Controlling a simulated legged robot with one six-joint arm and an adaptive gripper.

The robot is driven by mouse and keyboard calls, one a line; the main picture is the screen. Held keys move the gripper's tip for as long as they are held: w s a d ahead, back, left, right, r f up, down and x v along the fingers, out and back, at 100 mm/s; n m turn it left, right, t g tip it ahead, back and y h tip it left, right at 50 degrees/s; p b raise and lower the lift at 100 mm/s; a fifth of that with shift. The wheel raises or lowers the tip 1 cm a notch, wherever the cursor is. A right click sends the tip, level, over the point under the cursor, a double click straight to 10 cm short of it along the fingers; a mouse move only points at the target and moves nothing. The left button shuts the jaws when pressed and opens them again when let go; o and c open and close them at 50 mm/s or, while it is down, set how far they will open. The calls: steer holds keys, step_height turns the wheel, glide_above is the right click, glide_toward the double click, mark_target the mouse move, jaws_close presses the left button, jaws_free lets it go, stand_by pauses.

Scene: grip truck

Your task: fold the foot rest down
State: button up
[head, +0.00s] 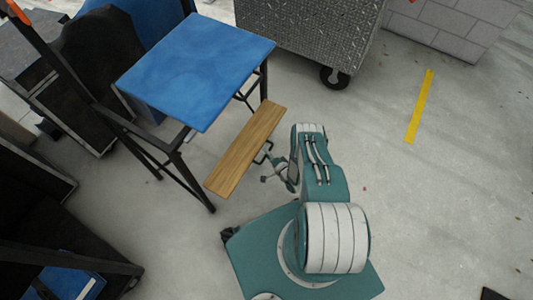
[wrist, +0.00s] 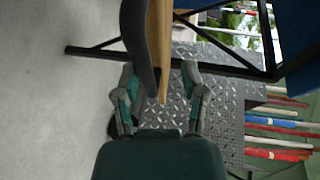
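The foot rest (head: 246,149) is a long wooden board at the front of a tall chair with a blue seat (head: 200,70). In the head view its broad face shows, below and to the right of the seat. My gripper (head: 268,166) is at the board's right long edge, by a small dark handle-like piece. In the wrist view my gripper (wrist: 161,92) has its fingers spread. The end of the board (wrist: 160,45) and a dark curved bar (wrist: 140,45) show between them. I cannot tell whether either finger touches them.
The chair's black leg (head: 190,180) stands left of the board. A metal tread-plate cart (head: 305,35) on casters is at the back. Dark cases and shelves (head: 60,225) fill the left side. The concrete floor to the right, with a yellow stripe (head: 419,105), is clear.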

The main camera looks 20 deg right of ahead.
steer(key=v, duration=0.6)
steer(key=shift+s, duration=0.4)
steer(key=shift+d, duration=0.1)
